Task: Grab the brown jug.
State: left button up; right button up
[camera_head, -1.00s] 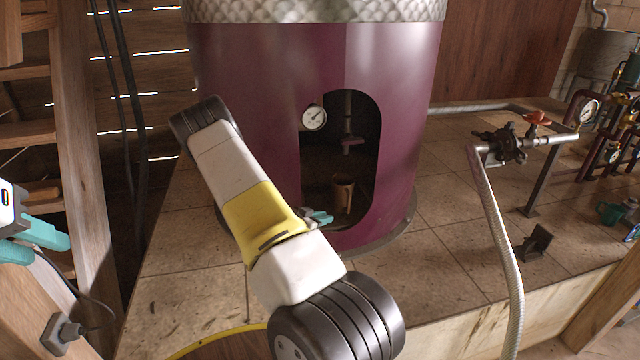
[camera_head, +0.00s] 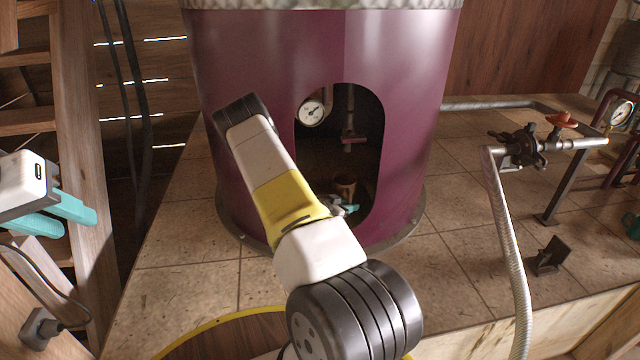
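The brown jug (camera_head: 345,185) stands upright inside the dark arched opening of the purple still (camera_head: 250,110). My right arm crosses the middle of the view. Teal and grey parts of my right gripper (camera_head: 343,206) show at the lower edge of the opening, just in front of the jug and overlapping its lower part. The rest of that gripper is hidden behind my arm. I cannot tell whether it touches the jug or how its fingers stand. My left gripper (camera_head: 72,218) is at the left edge, with its teal fingers apart and empty, far from the jug.
A gauge (camera_head: 312,112) and a pipe with a tap (camera_head: 352,137) hang inside the opening above the jug. A hose (camera_head: 508,250) and a valve (camera_head: 525,147) stand to the right. Wooden stairs (camera_head: 85,170) are at the left. The tiled floor (camera_head: 180,285) around the still is mostly clear.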

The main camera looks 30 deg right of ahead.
jog(key=shift+x, duration=1.45)
grip_shut()
